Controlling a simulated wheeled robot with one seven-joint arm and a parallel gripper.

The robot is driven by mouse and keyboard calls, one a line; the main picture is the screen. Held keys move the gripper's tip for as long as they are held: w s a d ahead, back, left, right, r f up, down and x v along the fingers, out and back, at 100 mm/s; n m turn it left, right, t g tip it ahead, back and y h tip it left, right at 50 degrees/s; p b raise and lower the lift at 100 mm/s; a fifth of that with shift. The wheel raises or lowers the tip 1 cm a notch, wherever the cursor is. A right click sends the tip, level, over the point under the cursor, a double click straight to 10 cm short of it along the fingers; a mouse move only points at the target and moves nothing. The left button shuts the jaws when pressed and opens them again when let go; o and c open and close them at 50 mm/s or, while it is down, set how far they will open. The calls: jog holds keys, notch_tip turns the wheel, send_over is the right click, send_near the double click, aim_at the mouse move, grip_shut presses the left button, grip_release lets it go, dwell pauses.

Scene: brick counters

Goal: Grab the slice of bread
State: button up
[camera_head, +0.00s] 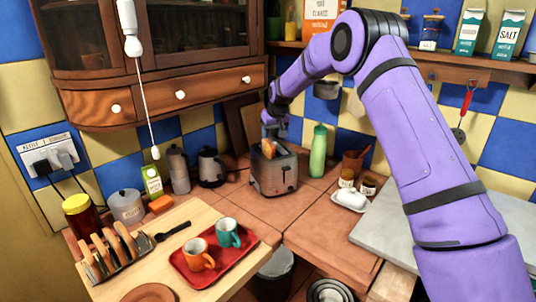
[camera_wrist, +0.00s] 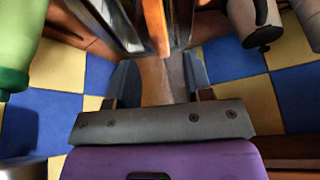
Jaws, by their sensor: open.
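A slice of bread (camera_head: 268,148) stands upright in the slot of the metal toaster (camera_head: 273,178), its top part sticking out. In the wrist view the bread (camera_wrist: 156,24) shows edge-on as a narrow brown strip beside the shiny toaster (camera_wrist: 118,20). My gripper (camera_head: 271,131) is just above the toaster, close over the bread. In the wrist view my gripper's fingers (camera_wrist: 160,82) are spread apart with nothing held between them. The bread lies roughly in line with the gap. Whether a finger touches it cannot be told.
A green bottle (camera_head: 318,151) stands close right of the toaster, and a kettle (camera_head: 211,167) stands to its left. A toast rack (camera_head: 118,262) and a red tray (camera_head: 236,268) sit on the front-left counter. The wooden cabinet (camera_head: 165,90) hangs at upper left.

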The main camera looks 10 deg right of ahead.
aim_at(269, 141)
jog(key=shift+x, duration=3.55)
jog(key=shift+w, duration=0.15)
grip_shut()
